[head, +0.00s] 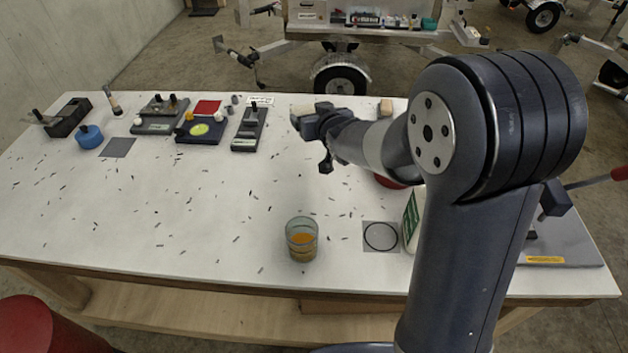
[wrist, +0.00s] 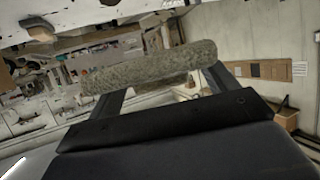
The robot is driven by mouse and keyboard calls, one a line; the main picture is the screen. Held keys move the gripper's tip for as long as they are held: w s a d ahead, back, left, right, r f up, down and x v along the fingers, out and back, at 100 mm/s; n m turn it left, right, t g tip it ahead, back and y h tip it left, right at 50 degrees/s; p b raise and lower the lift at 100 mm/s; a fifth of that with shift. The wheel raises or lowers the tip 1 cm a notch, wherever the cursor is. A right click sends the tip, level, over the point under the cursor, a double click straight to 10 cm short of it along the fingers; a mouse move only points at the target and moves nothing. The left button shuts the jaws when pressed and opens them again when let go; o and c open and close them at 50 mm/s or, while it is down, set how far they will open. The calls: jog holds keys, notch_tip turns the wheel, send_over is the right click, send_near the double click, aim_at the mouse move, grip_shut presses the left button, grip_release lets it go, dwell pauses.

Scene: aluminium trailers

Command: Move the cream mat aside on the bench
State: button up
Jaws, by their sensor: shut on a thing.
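My gripper (head: 316,118) is over the far middle part of the bench (head: 150,220). It is shut on the cream mat (head: 302,109), only a small part of which shows at the fingertips in the head view. In the wrist view the mat (wrist: 150,70) is a thick, rough, grey-beige roll or fold lying across both fingers of the gripper (wrist: 165,85). It seems held above the bench, though the gap beneath it cannot be judged. My arm hides part of the bench's right side.
A glass of orange liquid (head: 302,240) stands near the front edge. A grey square with a black ring (head: 381,237) lies beside a green-and-white box (head: 412,220). Blocks and tools line the back left, including a blue round thing (head: 89,137). Small dark scraps litter the mostly free left and middle.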

notch_tip(320, 180, down, 16)
jog(key=b, duration=0.5)
jog(key=shift+f, duration=0.15)
jog(key=shift+b, duration=0.3)
jog(key=shift+f+b, duration=0.3)
jog(key=shift+b, duration=0.1)
jog(key=shift+f+b, duration=0.3)
jog(key=shift+b, duration=0.2)
jog(key=shift+s, duration=0.1)
